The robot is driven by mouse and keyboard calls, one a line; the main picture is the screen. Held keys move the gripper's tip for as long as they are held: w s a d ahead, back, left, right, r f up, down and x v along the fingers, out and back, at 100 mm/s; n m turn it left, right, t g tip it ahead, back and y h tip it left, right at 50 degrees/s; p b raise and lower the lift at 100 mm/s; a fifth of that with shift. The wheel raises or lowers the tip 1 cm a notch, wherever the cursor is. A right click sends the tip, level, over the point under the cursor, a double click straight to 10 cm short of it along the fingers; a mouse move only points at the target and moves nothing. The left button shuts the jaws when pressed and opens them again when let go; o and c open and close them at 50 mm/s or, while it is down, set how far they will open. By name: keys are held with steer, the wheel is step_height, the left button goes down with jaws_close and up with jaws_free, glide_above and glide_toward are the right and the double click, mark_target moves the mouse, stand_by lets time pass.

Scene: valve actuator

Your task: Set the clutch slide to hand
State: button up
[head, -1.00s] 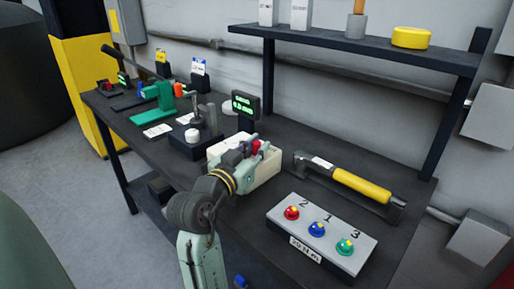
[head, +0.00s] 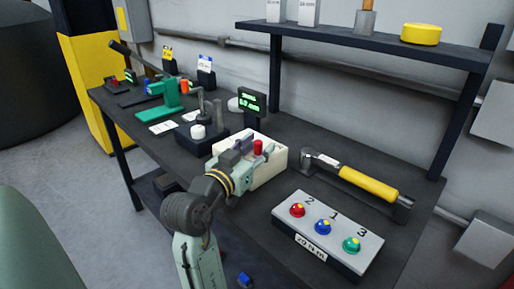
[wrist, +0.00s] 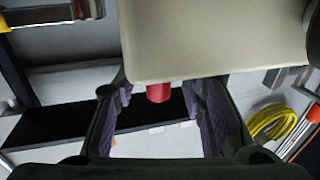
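I cannot tell whether this knob is the clutch slide, and no hand marking is readable. My gripper (head: 243,148) is at the box's left side, close to the knob, and partly hides the box. In the wrist view the cream body (wrist: 215,40) fills the top. A red piece (wrist: 158,92) shows beyond its edge, between the two spread purple-padded fingers of my gripper (wrist: 158,112). Neither finger visibly touches the red piece.
A small display (head: 252,102) with green text stands behind the box. To the right are a yellow-handled tool (head: 368,184) and a panel (head: 330,250) with red, blue and green buttons. A green device (head: 160,98) is at the left. A shelf (head: 360,42) overhangs the back.

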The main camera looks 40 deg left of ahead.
steer(key=s, duration=0.4)
steer(key=s+d, duration=0.1)
steer(key=s, duration=0.3)
steer(key=s+d, duration=0.1)
steer(key=s, duration=0.2)
steer(key=shift+s+d, duration=0.1)
steer(key=shift+s, duration=0.3)
